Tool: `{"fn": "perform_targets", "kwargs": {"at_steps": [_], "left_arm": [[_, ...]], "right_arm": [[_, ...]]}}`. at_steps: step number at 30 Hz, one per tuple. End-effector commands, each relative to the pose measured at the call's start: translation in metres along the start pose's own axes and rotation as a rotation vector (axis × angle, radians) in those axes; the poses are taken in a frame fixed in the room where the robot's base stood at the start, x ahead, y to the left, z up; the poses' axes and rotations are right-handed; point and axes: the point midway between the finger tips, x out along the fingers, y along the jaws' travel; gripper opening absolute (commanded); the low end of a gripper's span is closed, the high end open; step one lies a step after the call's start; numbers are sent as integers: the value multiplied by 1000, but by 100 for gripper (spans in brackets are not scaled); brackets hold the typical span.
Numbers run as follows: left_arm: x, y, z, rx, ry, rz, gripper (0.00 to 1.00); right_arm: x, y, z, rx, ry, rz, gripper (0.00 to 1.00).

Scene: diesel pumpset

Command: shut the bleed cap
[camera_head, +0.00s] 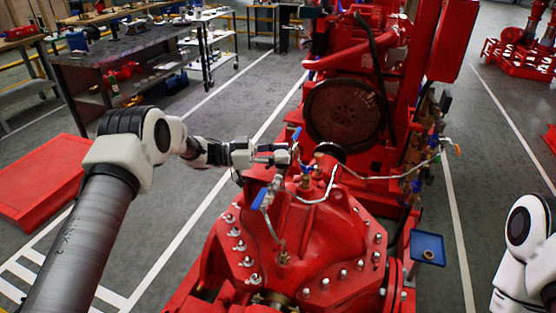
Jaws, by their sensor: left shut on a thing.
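My left gripper (284,155) reaches in from the left, above the red pump casing (315,235). Its fingers are closed at a small blue lever (295,137) that stands upright by the fittings on top of the pump. The fingers hide part of this lever. Brass fittings (305,181) with a blue handle sit just right of and below the fingertips. I cannot tell for sure which small part is the bleed cap. A second blue lever (260,198) stands on a thin pipe nearer to me. My right gripper is out of the frame.
Braided hoses (333,182) run from the fittings to the right. A large dark round coupling (343,112) and the red engine frame stand behind. A small blue tray (427,248) is at right.

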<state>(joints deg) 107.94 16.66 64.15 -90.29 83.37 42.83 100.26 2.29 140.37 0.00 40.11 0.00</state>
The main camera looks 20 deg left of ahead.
Motion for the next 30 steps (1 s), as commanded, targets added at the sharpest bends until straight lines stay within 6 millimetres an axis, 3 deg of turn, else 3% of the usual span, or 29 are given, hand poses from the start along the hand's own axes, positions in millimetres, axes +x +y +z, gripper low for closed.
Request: {"fn": "perform_targets", "kwargs": {"at_steps": [13,14,16,26,30], "left_arm": [[3,2,1,-2,-2,22,5],[3,2,1,-2,-2,22,44],[2,2,1,-2,-2,22,66],[-1,0,0,-2,-1,19,66],[-19,-1,0,-1,0,16,66]], "right_arm": [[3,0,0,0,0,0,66],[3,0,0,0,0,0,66],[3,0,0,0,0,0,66],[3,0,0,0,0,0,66],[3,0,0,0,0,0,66]]}}
